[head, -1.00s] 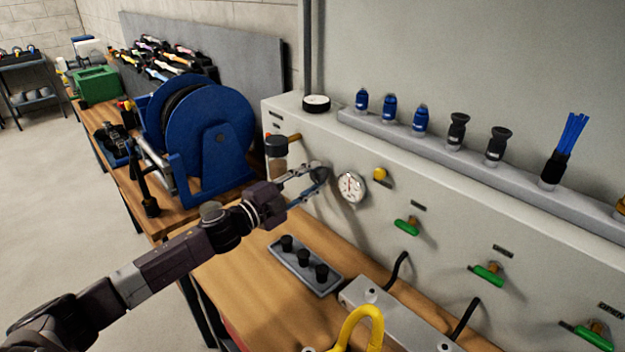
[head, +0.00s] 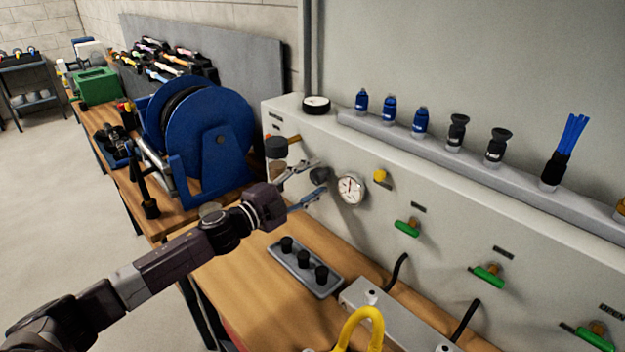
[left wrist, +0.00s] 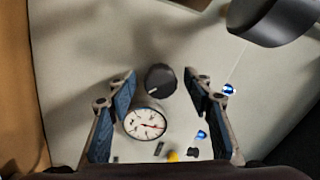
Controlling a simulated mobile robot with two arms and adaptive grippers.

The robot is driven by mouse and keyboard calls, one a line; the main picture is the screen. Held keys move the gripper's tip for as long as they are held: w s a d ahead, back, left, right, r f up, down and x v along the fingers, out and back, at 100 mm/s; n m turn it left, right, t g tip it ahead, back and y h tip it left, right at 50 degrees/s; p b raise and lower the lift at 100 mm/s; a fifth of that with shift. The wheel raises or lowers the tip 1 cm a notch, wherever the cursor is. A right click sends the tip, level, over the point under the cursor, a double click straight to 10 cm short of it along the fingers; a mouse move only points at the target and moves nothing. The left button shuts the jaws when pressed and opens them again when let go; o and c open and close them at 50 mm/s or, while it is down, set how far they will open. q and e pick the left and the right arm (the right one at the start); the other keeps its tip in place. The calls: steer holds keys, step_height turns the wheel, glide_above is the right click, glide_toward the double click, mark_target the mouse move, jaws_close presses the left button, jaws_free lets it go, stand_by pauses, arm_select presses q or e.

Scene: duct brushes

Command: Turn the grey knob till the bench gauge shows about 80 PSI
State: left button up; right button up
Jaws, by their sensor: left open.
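The dark grey knob (head: 319,175) sticks out of the pale bench panel, just left of the round white gauge (head: 350,189). My left gripper (head: 321,176) is open in front of the knob, its fingers spread on either side. In the left wrist view the knob (left wrist: 160,79) lies between the two fingertips (left wrist: 159,83), with a gap on each side and no visible contact. The gauge (left wrist: 145,123) shows there too, with a red needle, but its figures are too small to read. My right gripper is in neither view.
A brown-and-black part (head: 277,150) juts from the panel close to the upper finger. A yellow knob (head: 380,175) and green-handled valves (head: 407,228) sit to the right. A blue hose reel (head: 210,135) stands at left. A grey tray (head: 304,268) of black pieces lies below.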

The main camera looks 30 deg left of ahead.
arm_select(q)
steer(key=shift+s+a+f, duration=0.1)
steer(key=shift+s+a, duration=0.15)
steer(key=shift+s, duration=0.3)
steer(key=v, duration=1)
steer(key=shift+s, duration=0.4)
steer(key=shift+a, duration=0.1)
